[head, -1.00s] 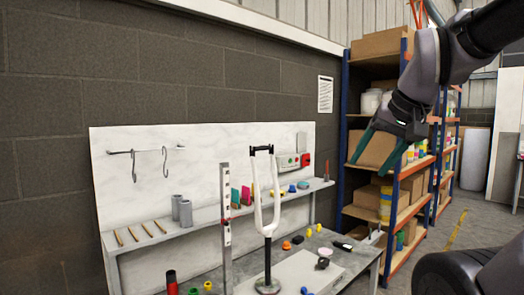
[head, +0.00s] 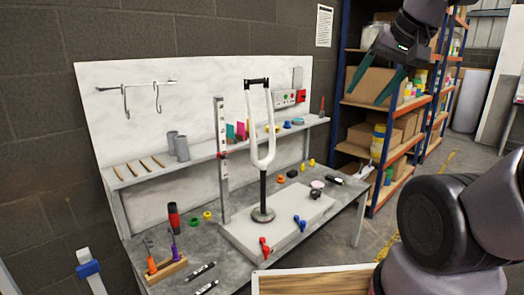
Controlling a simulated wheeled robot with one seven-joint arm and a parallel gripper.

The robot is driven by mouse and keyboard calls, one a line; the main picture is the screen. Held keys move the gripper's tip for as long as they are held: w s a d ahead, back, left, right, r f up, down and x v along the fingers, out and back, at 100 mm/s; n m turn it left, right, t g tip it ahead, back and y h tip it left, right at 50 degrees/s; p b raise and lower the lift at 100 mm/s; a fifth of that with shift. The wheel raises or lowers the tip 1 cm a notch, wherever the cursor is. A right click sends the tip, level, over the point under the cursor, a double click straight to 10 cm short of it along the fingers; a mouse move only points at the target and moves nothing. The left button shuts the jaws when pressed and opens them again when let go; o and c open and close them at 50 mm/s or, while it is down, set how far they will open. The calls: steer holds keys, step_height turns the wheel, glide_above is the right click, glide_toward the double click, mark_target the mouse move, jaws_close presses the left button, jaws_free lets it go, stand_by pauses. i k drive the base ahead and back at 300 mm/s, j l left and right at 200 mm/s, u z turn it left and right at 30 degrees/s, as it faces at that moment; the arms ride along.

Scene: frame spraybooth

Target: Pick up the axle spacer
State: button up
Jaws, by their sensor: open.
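A white fork (head: 270,125) stands upside down on a black post with a round foot. A short black bar (head: 256,81) spans the tops of its two legs; it looks like the axle spacer, though I cannot be certain. A small black block (head: 292,173) and a dark elongated piece (head: 334,180) lie on the bench behind and right of the fork. My gripper (head: 373,104) is at the upper right with its two green fingers spread and nothing between them. It is well to the right of the fork, apart from the bar.
The grey bench (head: 345,203) carries red and blue clamps, a red-and-black tool and a wooden tool holder (head: 165,269). An upright ruler (head: 222,150) stands left of the fork. A marbled backboard (head: 205,95) and shelf are behind. Blue-framed racks (head: 345,75) stand right.

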mark_target(253, 81)
steer(key=u, duration=0.3)
steer(key=i+l+u, duration=0.2)
steer(key=u, duration=0.2)
steer(key=i+l+u, duration=0.15)
steer(key=l+u, duration=0.2)
